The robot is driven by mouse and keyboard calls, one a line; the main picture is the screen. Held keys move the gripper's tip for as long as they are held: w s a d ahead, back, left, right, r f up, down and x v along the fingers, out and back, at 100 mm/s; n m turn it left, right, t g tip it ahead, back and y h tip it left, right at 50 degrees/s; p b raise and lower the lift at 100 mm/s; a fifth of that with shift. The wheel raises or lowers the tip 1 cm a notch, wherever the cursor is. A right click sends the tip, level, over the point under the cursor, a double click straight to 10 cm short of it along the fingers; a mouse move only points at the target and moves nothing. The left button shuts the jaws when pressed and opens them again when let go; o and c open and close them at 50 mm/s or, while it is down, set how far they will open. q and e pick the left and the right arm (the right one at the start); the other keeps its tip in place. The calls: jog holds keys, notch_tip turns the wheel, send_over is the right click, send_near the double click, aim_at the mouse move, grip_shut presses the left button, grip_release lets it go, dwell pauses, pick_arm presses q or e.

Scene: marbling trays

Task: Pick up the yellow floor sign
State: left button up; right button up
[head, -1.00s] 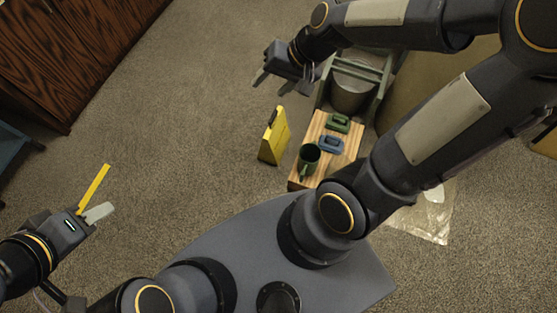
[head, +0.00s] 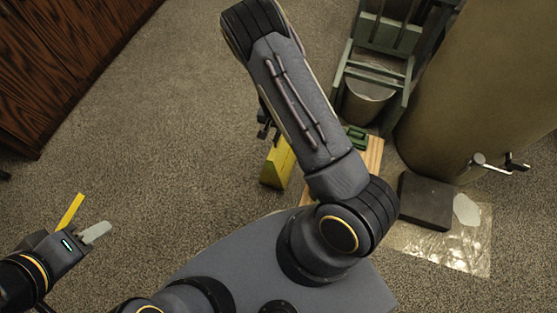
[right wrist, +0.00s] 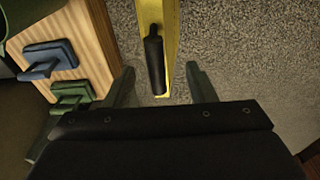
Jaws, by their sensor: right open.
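The yellow floor sign (head: 277,166) stands on the carpet left of the wooden-topped bench in the head view, partly behind my right arm. In the right wrist view the sign (right wrist: 172,20) shows as a narrow yellow edge with a black handle (right wrist: 155,65). My right gripper (right wrist: 160,82) is open. In the picture the handle's lower part lies between its two fingers, with gaps on both sides; contact is not visible. In the head view the right gripper (head: 265,128) is mostly hidden by my arm. My left gripper (head: 97,232) is far left, its jaw opening unclear.
The wooden bench (right wrist: 95,35) bears blue (right wrist: 48,58) and green (right wrist: 70,95) handled blocks close beside the right gripper. A green-framed stand (head: 375,65) and large brown cylinder (head: 475,90) are behind. A yellow strip (head: 70,211) lies by my left gripper. Carpet left of the sign is clear.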

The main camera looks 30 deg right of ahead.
aim_at(279, 153)
jog(key=f+b, duration=0.1)
jog(key=f, duration=0.2)
jog(key=f+b, duration=0.1)
jog(key=f, duration=0.1)
jog(key=shift+d+f+b, duration=0.1)
jog(key=shift+d+b, duration=0.2)
jog(key=shift+b, duration=0.05)
grip_shut()
